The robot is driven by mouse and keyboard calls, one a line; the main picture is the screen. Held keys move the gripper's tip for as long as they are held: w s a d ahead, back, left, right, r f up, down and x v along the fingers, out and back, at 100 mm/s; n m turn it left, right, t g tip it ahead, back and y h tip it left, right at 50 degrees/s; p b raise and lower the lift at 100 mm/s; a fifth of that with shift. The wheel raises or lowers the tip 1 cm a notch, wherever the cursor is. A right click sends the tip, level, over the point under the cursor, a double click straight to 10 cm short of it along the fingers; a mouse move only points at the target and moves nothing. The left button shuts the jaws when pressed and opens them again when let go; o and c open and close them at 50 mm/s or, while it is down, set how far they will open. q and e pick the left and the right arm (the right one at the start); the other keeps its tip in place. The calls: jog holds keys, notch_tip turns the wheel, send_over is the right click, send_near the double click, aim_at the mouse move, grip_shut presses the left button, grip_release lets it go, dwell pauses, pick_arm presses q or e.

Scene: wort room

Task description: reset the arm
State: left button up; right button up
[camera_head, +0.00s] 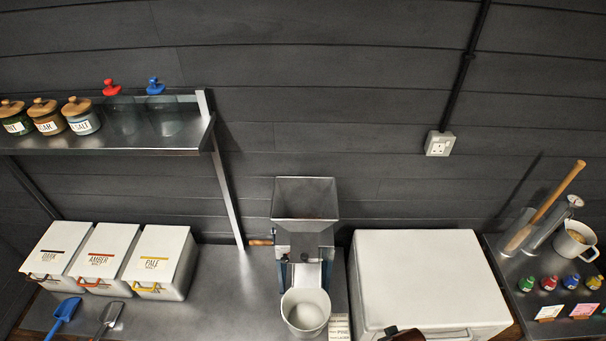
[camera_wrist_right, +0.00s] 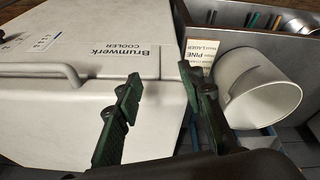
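My right gripper (camera_wrist_right: 162,76) shows in the right wrist view, its two dark green fingers spread apart with nothing between them. It is over the front edge of the white cooler (camera_wrist_right: 100,45), whose label reads Brumwerk Cooler. I cannot tell whether the fingers touch it. In the head view the cooler (camera_head: 430,275) stands right of the grain mill (camera_head: 305,225). A dark part of what may be my right arm shows at the bottom edge there. My left gripper is not in view.
A white bucket (camera_head: 306,312) stands under the mill, beside a small card (camera_head: 339,328); the bucket (camera_wrist_right: 258,90) also shows in the wrist view. Malt bins (camera_head: 165,262) and scoops (camera_head: 64,316) are at left. A shelf (camera_head: 150,135) holds jars. A jug (camera_head: 573,241) and small bottles stand right.

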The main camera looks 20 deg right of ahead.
jog(key=s+a+f+g+b, duration=0.1)
jog(key=s+f, duration=0.2)
jog(key=f, duration=1.2)
jog(key=s+f+b, duration=0.2)
jog(key=f, duration=1.2)
jog(key=s+f+n+g+b, duration=0.1)
jog(key=s+f+b, duration=0.1)
jog(key=s+f, duration=1.4)
jog(key=shift+s+f+y, duration=0.3)
jog(key=shift+s+f, duration=0.05)
jog(key=shift+s, duration=0.55)
jog(key=shift+a, duration=0.1)
